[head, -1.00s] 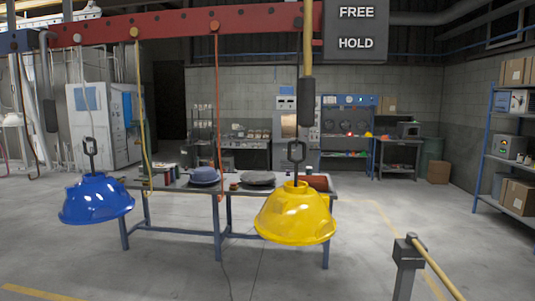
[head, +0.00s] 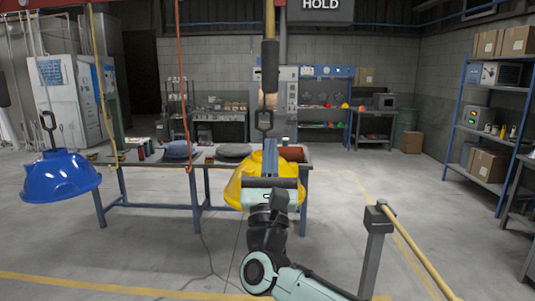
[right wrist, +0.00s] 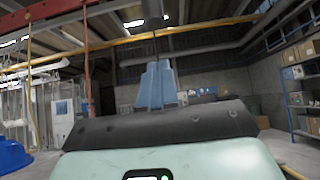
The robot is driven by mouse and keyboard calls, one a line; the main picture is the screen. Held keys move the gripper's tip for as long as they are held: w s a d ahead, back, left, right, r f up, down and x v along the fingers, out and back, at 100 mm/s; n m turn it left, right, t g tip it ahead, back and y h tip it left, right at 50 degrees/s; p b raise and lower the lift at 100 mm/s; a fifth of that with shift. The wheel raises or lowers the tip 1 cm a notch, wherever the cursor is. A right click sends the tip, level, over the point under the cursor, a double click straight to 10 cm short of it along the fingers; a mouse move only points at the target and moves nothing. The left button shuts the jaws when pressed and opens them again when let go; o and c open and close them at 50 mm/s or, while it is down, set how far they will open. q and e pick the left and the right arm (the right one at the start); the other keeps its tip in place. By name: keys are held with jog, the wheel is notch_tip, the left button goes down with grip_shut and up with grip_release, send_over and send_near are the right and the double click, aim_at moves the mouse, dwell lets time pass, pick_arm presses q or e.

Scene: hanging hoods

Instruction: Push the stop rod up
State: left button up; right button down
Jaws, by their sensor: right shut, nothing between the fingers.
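The stop rod (head: 269,65) appears to be the yellow rod with a thick black lower end, hanging upright at the top centre of the head view beside the sign. My right gripper (head: 270,146) points up, its blue fingers shut and empty. In the head view it appears below the rod's black end, with a gap between, and in front of the yellow hood (head: 234,188), which it partly hides. In the right wrist view the shut fingers (right wrist: 155,68) point up, and a dark upright shape, possibly the rod's end (right wrist: 153,12), shows above them. My left gripper is not in view.
A sign (head: 320,8) reads HOLD; its upper part is cut off. A blue hood (head: 60,176) hangs at left. A workbench (head: 130,171) stands behind the hoods. A grey post (head: 374,250) with a yellow rail (head: 420,256) is at right. Open floor lies between.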

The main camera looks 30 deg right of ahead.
aim_at(272, 63)
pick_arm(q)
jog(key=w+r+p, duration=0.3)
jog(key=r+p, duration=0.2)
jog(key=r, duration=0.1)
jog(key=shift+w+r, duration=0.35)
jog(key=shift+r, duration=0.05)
pick_arm(e)
jog(key=w+d+r, duration=0.2)
jog(key=w+r, duration=0.1)
jog(key=r, duration=0.4)
jog(key=shift+w+r, duration=0.15)
jog(key=shift+r, duration=0.2)
notch_tip(272, 63, up, 7)
jog(key=shift+f+p, duration=0.2)
jog(key=shift+p, duration=0.35)
jog(key=shift+r, duration=0.15)
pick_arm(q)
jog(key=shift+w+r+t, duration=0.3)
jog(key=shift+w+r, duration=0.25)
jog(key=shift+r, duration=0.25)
pick_arm(e)
jog(key=shift+s+r, duration=0.1)
jog(key=shift+s, duration=0.15)
